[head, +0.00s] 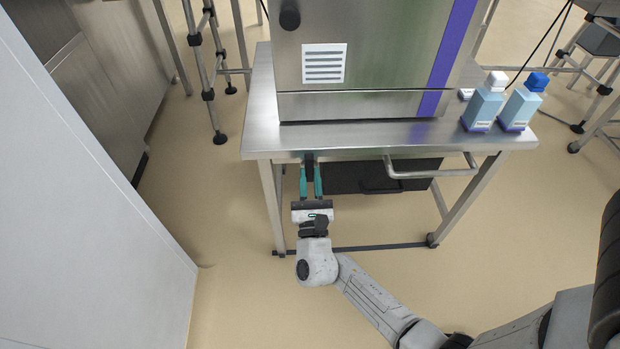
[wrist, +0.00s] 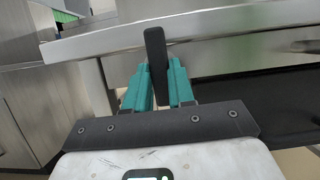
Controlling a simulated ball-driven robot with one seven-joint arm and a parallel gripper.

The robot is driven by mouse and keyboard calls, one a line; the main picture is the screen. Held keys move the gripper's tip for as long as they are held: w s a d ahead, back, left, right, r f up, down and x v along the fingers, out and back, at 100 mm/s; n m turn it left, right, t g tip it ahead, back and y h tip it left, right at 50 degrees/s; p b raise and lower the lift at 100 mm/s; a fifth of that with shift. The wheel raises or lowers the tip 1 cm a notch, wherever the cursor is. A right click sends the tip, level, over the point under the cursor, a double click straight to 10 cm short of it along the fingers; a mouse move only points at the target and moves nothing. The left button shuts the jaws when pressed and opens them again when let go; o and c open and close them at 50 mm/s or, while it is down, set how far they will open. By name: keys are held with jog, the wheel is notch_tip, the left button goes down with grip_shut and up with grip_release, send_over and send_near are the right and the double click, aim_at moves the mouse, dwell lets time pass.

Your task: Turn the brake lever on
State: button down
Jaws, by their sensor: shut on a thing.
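The brake lever (wrist: 154,55) is a dark upright bar at the front edge of the steel table, near its left front leg. In the head view the lever (head: 309,158) shows just under the tabletop edge. My gripper (head: 310,181) has two teal fingers, one on each side of the lever. In the wrist view my gripper (wrist: 158,80) is shut on the lever, whose upper part rises above the fingers.
The steel table (head: 340,136) carries a steel machine (head: 390,50) and two blue bottles (head: 482,107) (head: 520,108). A handle rail (head: 430,174) and a dark drawer-like box (head: 350,180) sit below the top. A pale panel (head: 80,200) stands at left.

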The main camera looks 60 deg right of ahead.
jog(key=c, duration=1.2)
grip_release()
jog(key=shift+c, duration=0.2)
jog(key=shift+a, duration=0.1)
jog(key=v, duration=1)
jog(key=shift+s+a+f, duration=0.2)
jog(key=shift+s+f, duration=0.05)
jog(key=shift+f, duration=0.05)
